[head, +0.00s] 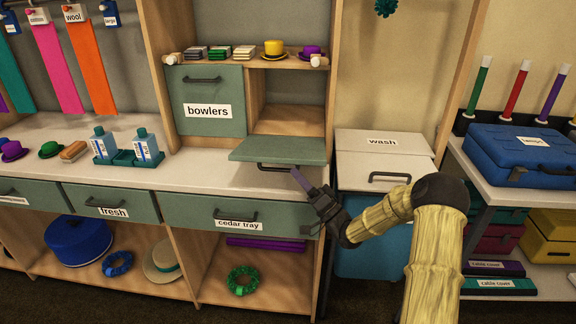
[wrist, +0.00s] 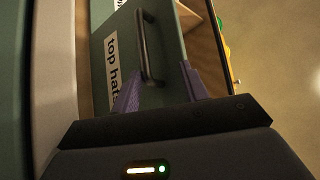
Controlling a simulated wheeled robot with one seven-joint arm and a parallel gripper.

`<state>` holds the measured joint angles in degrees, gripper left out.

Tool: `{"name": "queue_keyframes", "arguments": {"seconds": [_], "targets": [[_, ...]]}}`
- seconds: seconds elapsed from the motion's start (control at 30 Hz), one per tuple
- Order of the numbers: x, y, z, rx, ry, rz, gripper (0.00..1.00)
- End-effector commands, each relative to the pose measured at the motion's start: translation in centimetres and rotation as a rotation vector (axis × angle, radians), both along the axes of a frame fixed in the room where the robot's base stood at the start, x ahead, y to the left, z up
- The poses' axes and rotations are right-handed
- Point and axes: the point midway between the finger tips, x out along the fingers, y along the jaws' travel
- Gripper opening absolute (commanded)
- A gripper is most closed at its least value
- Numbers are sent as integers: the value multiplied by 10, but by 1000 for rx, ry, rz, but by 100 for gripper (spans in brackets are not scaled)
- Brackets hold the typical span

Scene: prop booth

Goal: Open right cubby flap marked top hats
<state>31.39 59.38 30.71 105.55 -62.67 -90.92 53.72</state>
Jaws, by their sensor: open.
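The right cubby flap (head: 278,149) is swung down and juts out nearly level in the head view, with the cubby interior (head: 295,119) showing above it. Its dark handle (head: 276,167) hangs at the front edge. In the wrist view the green flap (wrist: 178,50) carries a "top hats" label (wrist: 112,68) and the bar handle (wrist: 148,47). My gripper (head: 296,173) is just right of the handle in the head view. In the wrist view my gripper (wrist: 160,82) has its purple fingers apart, with the handle's near end between them; contact cannot be told.
The shut bowlers flap (head: 207,83) is left of the open cubby. Small hats (head: 274,48) and stacks stand on the shelf above. The counter (head: 205,170) lies below, over the cedar tray drawer (head: 205,215). A white wash unit (head: 384,157) stands close right of the cubby.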

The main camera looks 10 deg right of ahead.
Motion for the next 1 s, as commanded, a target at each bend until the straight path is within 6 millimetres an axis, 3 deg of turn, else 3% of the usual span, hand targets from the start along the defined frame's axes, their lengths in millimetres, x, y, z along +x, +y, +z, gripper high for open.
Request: {"name": "queue_keyframes", "arguments": {"seconds": [0.3,0.5,1.0], "targets": [[-39,-41,-35,2,-1,-2,33],[-56,-57,-50,1,-3,-1,33],[-59,-59,-52,1,-3,0,33]]}}
